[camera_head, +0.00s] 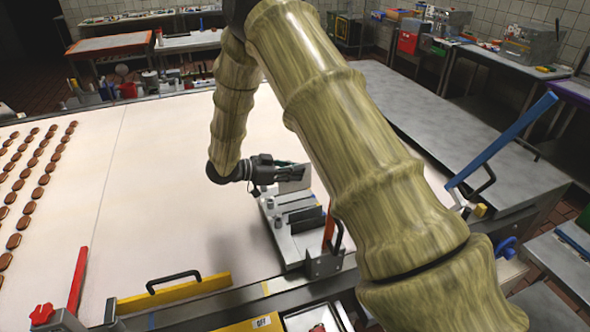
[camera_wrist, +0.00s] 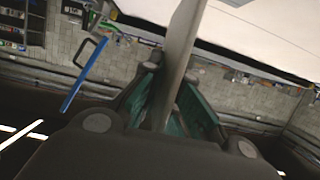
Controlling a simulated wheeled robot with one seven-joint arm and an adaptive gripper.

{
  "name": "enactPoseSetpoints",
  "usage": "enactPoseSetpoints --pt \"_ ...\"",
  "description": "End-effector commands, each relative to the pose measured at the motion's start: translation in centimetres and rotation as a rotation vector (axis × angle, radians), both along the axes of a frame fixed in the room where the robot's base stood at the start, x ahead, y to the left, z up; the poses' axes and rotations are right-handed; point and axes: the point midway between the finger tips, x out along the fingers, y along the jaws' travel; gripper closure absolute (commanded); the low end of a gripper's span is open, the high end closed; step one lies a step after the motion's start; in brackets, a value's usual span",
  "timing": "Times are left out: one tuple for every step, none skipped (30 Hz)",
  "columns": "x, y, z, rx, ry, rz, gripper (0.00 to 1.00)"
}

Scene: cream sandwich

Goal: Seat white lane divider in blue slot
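The white lane divider (camera_wrist: 182,45) is a thin pale plate standing between my gripper's (camera_wrist: 168,105) two green-padded fingers in the wrist view. My gripper (camera_head: 278,172) looks shut on it. In the head view the divider (camera_head: 293,181) shows as a pale panel just above the back of a grey metal fixture (camera_head: 303,244). I cannot tell whether its lower edge touches the fixture. The fixture has parallel bars and dark slots, with small blue marks (camera_head: 269,204) near its back left. The blue slot itself is too small to make out clearly.
A red lever (camera_head: 329,228) stands at the fixture's front right. A yellow bar with a black handle (camera_head: 174,295) lies along the belt's front edge. Brown cookies (camera_head: 31,188) lie in rows at left. A long blue lever (camera_head: 505,137) rises at right. The white belt (camera_head: 160,190) beside the fixture is clear.

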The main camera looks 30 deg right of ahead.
Motion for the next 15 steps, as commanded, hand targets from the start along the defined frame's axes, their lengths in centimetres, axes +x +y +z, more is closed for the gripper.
enactPoseSetpoints --pt "0.0 0.0 -0.6 0.000 0.000 0.000 1.00" --pt "0.0 0.0 -0.8 0.000 0.000 0.000 1.00" --pt "0.0 0.0 -1.1 0.000 -0.001 0.000 1.00" --pt "0.0 0.0 -1.3 0.000 -0.001 0.000 1.00" --pt "0.0 0.0 -1.5 0.000 -0.001 0.000 1.00" --pt "0.0 0.0 -1.8 0.000 -0.001 0.000 1.00" --pt "0.0 0.0 -2.1 0.000 -0.001 0.000 1.00" --pt "0.0 0.0 -2.3 0.000 -0.001 0.000 1.00" --pt "0.0 0.0 -2.5 0.000 -0.001 0.000 1.00" --pt "0.0 0.0 -2.7 0.000 -0.001 0.000 1.00" --pt "0.0 0.0 -2.8 0.000 0.000 0.000 1.00" --pt "0.0 0.0 -3.0 0.000 0.000 0.000 1.00" --pt "0.0 0.0 -3.1 0.000 0.000 0.000 1.00" --pt "0.0 0.0 -3.1 0.000 -0.001 0.000 1.00" --pt "0.0 0.0 -3.2 0.000 -0.001 0.000 1.00"
